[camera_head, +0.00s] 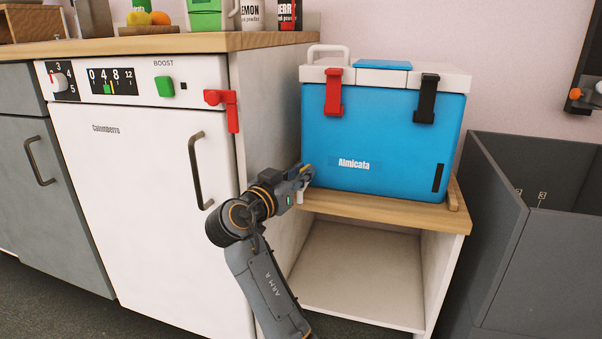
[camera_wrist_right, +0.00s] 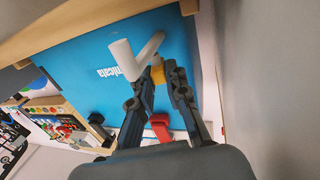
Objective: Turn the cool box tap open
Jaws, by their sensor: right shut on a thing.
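The blue cool box (camera_head: 385,135) with a white lid stands upright on a wooden-topped shelf. Its white tap (camera_wrist_right: 124,60) sits low on the box front, at the lower left corner in the head view, where my right gripper largely hides it. The exact contact is partly hidden. My left gripper is not in view.
The shelf (camera_head: 420,212) is open and empty under the box. A white fridge (camera_head: 150,180) with a red latch (camera_head: 232,112) stands close to the left of my right arm. A grey bin (camera_head: 497,200) stands at the right. Red and black clasps hang on the box.

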